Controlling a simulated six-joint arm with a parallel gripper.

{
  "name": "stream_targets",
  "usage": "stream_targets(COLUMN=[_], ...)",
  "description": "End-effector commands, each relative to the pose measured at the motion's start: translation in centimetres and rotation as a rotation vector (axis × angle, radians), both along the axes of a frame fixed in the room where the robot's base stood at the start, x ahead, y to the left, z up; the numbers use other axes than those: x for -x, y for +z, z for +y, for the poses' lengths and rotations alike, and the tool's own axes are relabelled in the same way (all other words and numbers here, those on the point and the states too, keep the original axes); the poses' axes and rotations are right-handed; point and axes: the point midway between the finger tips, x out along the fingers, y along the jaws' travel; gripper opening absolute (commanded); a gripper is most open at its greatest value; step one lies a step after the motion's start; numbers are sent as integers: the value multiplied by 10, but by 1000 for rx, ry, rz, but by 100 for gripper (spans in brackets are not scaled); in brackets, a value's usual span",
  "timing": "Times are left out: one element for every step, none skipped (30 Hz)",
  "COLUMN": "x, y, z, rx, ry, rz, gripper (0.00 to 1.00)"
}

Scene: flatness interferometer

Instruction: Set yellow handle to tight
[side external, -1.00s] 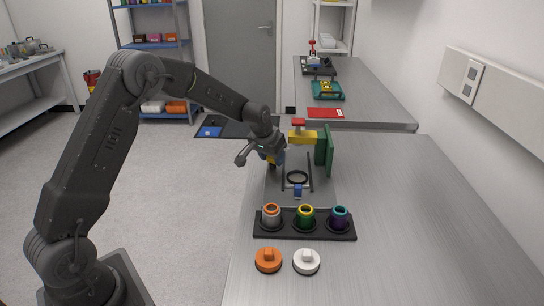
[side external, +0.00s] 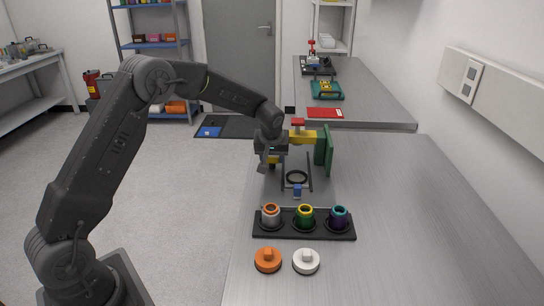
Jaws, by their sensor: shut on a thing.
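My gripper (side external: 270,160) is at the left side of the interferometer, pointing down, and is shut on the yellow handle (side external: 273,158). Only a small yellow patch of the handle shows between the dark fingers, so its setting cannot be read. The interferometer has an upright green plate (side external: 328,150), a yellow arm (side external: 303,138) reaching left from it, and a red block (side external: 298,122) on top. Below stand thin dark rods with a black ring (side external: 297,177) and a small blue block (side external: 297,190).
In front is a black rack (side external: 278,232) with orange-grey, green-yellow and purple-teal pieces. An orange knobbed disc (side external: 268,260) and a white one (side external: 306,261) lie nearer. The metal bench (side external: 410,230) is clear to the right. A red flat item (side external: 325,113) lies on the farther bench.

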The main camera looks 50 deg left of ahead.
Motion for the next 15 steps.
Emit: stream_targets(x=[0,0,0,0,0,0,0,0,0,0,0,0,0,0,0], y=[1,1,1,1,1,1,1,1,1,1,1,1,1,1,1], z=[0,0,0,0,0,0,0,0,0,0,0,0,0,0,0], rx=[1,1,1,1,1,1,1,2,2,2,2,2,2,2,2], ry=[7,10,14,15,17,18,18,19,19,19,18,18,18,18,18], rz=[-2,-2,-1,-1,-1,-1,-1,-2,-2,-2,-2,-2,-2,-2,-2], gripper=[23,23,23,23,23,23,23,23,23,23,23,23,23,23,50])
